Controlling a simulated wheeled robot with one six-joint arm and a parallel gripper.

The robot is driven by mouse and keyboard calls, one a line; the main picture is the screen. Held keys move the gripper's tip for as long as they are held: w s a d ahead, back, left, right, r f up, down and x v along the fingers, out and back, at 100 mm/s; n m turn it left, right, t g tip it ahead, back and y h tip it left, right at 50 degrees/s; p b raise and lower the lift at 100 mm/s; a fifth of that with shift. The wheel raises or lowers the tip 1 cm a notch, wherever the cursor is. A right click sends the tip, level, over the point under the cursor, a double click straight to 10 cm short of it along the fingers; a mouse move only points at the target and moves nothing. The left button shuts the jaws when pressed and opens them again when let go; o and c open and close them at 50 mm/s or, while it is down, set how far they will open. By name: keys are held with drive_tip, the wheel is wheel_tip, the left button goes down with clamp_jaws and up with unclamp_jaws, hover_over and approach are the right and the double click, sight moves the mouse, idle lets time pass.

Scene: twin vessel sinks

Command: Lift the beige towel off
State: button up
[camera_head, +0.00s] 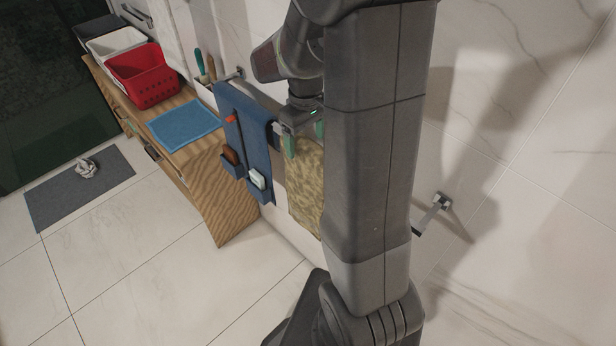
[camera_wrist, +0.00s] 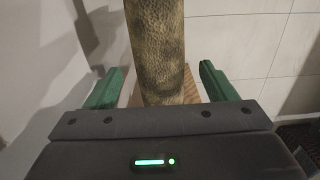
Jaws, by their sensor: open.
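The beige towel (camera_head: 304,180) hangs against the wall, with a mottled yellowish-brown surface. My arm hides its right part in the head view. In the wrist view the towel (camera_wrist: 158,50) stands between the two green fingers of my gripper (camera_wrist: 160,88), with a gap on each side. My gripper (camera_head: 305,142) is open at the upper part of the towel in the head view. Whether the fingers touch the towel in depth is hard to tell.
A blue hanging organizer (camera_head: 256,150) with items in its pockets is close left of the towel. A wooden counter (camera_head: 205,160) holds a blue cloth (camera_head: 184,124) and a red basket (camera_head: 143,76). A wall bar end (camera_head: 440,203) sticks out at right. A grey mat (camera_head: 70,195) lies on the floor.

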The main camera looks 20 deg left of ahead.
sight(304, 173)
drive_tip(key=f, duration=0.2)
drive_tip(key=d+f, duration=0.1)
drive_tip(key=f, duration=0.1)
drive_tip(key=shift+s+f, duration=0.2)
drive_tip(key=shift+f, duration=0.4)
drive_tip(key=c, duration=1.5)
drive_tip(key=shift+r, duration=0.1)
drive_tip(key=shift+c, duration=0.2)
